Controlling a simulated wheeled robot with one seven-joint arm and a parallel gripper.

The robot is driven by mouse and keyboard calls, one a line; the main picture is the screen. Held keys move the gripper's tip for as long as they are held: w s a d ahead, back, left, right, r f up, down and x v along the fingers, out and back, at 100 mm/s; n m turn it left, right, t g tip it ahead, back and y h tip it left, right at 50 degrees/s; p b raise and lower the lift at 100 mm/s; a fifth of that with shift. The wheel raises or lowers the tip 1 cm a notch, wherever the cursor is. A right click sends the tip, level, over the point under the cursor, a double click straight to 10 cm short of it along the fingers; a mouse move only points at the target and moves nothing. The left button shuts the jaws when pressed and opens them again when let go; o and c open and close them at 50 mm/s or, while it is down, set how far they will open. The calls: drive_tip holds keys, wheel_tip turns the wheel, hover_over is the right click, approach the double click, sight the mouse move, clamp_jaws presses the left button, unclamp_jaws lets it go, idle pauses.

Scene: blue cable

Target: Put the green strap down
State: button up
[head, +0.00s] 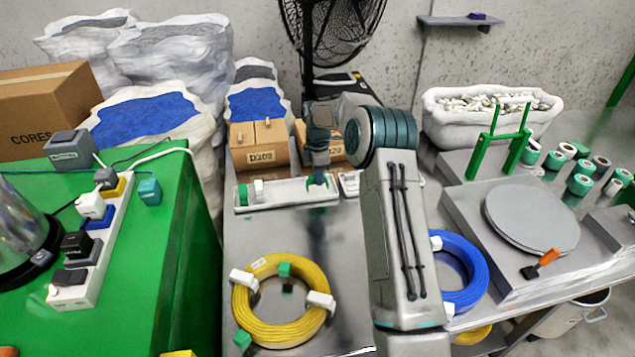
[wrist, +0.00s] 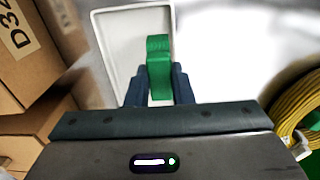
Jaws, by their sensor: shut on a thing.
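The green strap (wrist: 158,50) is between the two dark fingers of my gripper (wrist: 160,75) in the wrist view. In the head view my gripper (head: 318,181) points down over the right part of a shallow white tray (head: 290,202), with a little green at its fingertips. The tray also shows behind the strap in the wrist view (wrist: 112,50). I cannot tell whether the strap touches the tray floor. A green piece (head: 243,195) and a white piece (head: 259,190) lie at the tray's left end.
A yellow cable coil (head: 250,325) with white and green ties lies in front of the tray. A blue cable coil (head: 473,265) lies right of my arm. Cardboard boxes (head: 253,157) stand behind the tray. The metal table between tray and yellow coil is clear.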

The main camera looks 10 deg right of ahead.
drive_tip(key=shift+f, duration=1.6)
drive_tip(key=shift+f, duration=0.1)
drive_tip(key=o, duration=0.9)
